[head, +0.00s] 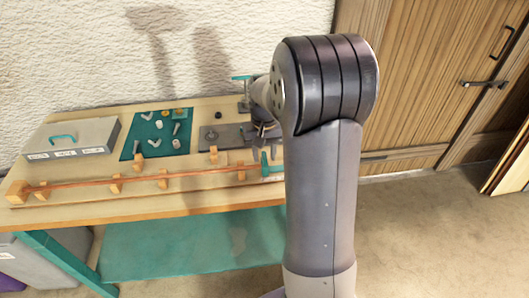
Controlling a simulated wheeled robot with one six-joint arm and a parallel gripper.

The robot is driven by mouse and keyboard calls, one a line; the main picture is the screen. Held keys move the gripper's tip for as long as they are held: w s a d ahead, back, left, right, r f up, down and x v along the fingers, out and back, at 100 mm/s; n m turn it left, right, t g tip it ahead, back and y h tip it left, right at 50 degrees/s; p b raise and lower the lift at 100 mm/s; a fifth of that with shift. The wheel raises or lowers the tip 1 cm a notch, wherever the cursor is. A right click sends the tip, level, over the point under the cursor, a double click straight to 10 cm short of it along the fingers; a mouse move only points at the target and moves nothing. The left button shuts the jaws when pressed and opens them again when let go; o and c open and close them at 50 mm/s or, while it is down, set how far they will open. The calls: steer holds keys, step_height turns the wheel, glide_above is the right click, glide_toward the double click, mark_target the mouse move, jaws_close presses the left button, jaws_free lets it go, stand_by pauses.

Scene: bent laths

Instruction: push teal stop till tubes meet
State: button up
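A thin copper-coloured tube line (138,179) runs along the front of the bench, resting on several small wooden blocks (163,179). It looks nearly straight; any gap or joint between tubes is too small to tell. A teal stop (266,164) stands at the right end of the line, partly beside and behind my arm. My arm rises in front of the bench's right end and bends down behind itself.
A grey case (72,139) with a teal handle lies at the bench's left. A teal mat (158,134) holds several small fittings. A dark grey plate (222,137) lies right of it. The wooden bench's (150,208) front strip is clear. Wooden doors (440,75) stand at right.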

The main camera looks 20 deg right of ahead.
mark_target(264, 156)
step_height(264, 156, up, 11)
stand_by(0.5)
steer(key=shift+f, duration=0.2)
step_height(264, 156, down, 10)
steer(key=shift+f, duration=0.15)
steer(key=shift+d+f, duration=0.15)
steer(key=shift+f, duration=0.05)
steer(key=shift+s+d, duration=0.1)
steer(key=shift+d, duration=0.3)
steer(key=shift+r, duration=0.15)
